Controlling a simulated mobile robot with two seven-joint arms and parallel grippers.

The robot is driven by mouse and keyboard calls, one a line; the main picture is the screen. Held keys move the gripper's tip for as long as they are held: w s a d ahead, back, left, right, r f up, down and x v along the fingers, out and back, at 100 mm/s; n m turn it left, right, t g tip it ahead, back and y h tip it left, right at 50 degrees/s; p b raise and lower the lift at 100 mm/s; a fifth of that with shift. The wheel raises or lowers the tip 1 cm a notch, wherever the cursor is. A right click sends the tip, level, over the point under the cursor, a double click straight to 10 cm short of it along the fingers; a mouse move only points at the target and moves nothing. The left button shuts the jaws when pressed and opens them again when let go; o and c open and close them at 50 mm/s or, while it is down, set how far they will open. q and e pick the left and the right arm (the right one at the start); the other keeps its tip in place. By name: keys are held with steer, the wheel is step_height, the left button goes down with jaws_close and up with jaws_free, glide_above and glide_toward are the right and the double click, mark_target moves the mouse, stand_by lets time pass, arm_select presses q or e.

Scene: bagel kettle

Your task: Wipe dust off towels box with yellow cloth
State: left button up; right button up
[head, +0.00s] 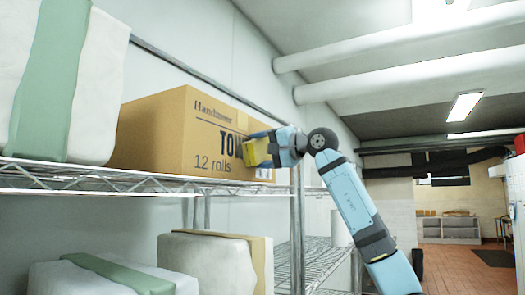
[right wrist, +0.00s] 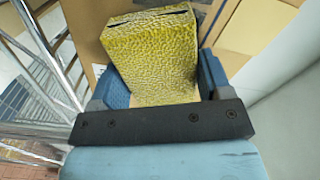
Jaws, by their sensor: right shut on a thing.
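The towels box (head: 160,130) is a brown cardboard carton printed "TOW..." and "12 rolls". It stands on the upper wire shelf in the head view. My right gripper (head: 262,150) is at the right part of the printed face and hides some of the lettering. It is shut on the yellow cloth (head: 250,152), a textured yellow block that also fills the space between the fingers in the right wrist view (right wrist: 152,62). Cardboard shows just behind the cloth; I cannot tell whether they touch. No dust can be made out. My left gripper is not in view.
White wrapped bundles with green bands stand left of the box (head: 98,95) and on the lower shelf (head: 110,275). The wire shelf's edge (head: 100,180) and a metal post (head: 297,225) are near my right arm. Open room lies to the right.

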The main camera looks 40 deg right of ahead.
mark_target(227, 143)
steer(key=shift+s+a, duration=0.75)
steer(key=shift+a, duration=1)
steer(key=shift+s+a, duration=0.8)
steer(key=shift+a, duration=1)
steer(key=shift+s+a, duration=0.75)
steer(key=shift+a, duration=1)
steer(key=shift+s, duration=0.1)
steer(key=shift+s+d+f+b, duration=0.15)
steer(key=shift+s+d+b, duration=0.15)
steer(key=shift+s+b, duration=0.2)
steer(key=shift+v, duration=2.3)
steer(key=v, duration=0.3)
steer(key=shift+b, duration=0.4)
